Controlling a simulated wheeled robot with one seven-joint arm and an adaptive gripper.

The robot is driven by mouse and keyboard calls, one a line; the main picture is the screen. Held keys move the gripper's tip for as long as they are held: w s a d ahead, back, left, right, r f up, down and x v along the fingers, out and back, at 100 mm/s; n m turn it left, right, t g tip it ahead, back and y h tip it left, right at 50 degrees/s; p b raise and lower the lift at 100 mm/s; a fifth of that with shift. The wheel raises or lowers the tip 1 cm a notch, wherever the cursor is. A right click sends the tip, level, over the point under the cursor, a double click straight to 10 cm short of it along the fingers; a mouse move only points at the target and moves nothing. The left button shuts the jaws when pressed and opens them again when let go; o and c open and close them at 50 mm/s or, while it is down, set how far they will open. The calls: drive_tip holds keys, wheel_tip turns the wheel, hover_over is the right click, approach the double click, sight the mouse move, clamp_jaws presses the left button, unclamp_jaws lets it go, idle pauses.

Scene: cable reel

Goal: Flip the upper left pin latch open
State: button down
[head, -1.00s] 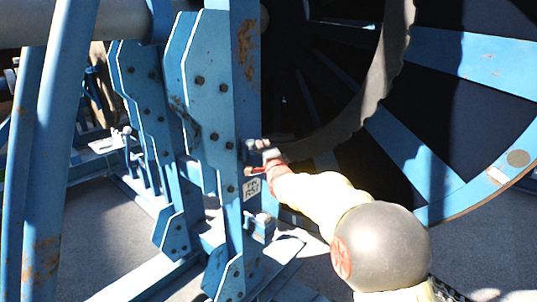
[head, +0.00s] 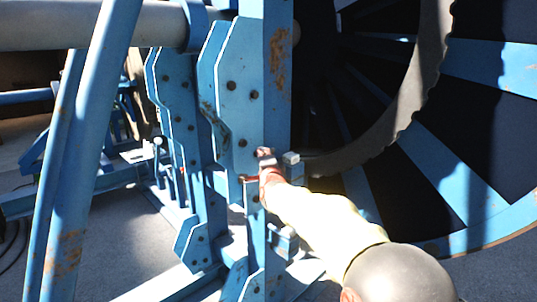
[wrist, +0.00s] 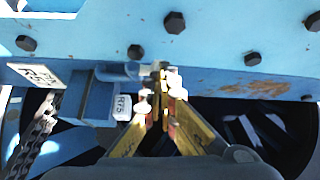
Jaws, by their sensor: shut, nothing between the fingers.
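The upper pin latch on the blue post shows in the wrist view as a short blue-grey pin (wrist: 122,71) lying across the post's face, its right end at my fingertips. My gripper (wrist: 160,84) has its yellow fingers together with nothing between them, right at that pin end; whether they touch I cannot tell. In the head view my gripper (head: 264,166) is at the post's front edge. A small grey block (head: 291,158), apparently part of the latch, shows just right of it. My fingers and arm hide much of the latch.
The blue bolted post (head: 250,90) stands directly before my gripper, with a second bolted plate (head: 178,130) behind it. Two labels (wrist: 37,74) (wrist: 122,107) sit near the pin. The large reel (head: 470,170) fills the right. A slanted blue tube (head: 85,150) is at left.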

drive_tip(key=w+a+m+h+p, duration=0.1)
drive_tip(key=p, duration=0.1)
drive_tip(key=a+m+h+p, duration=0.1)
drive_tip(key=a+h+p, duration=0.1)
drive_tip(key=w+a+m+h+p, duration=0.1)
drive_tip(key=p, duration=0.1)
drive_tip(key=shift+w+a+h, duration=0.3)
drive_tip(key=shift+a+h, duration=0.05)
drive_tip(key=shift+h, duration=0.05)
drive_tip(key=shift+d, duration=0.1)
idle(0.6)
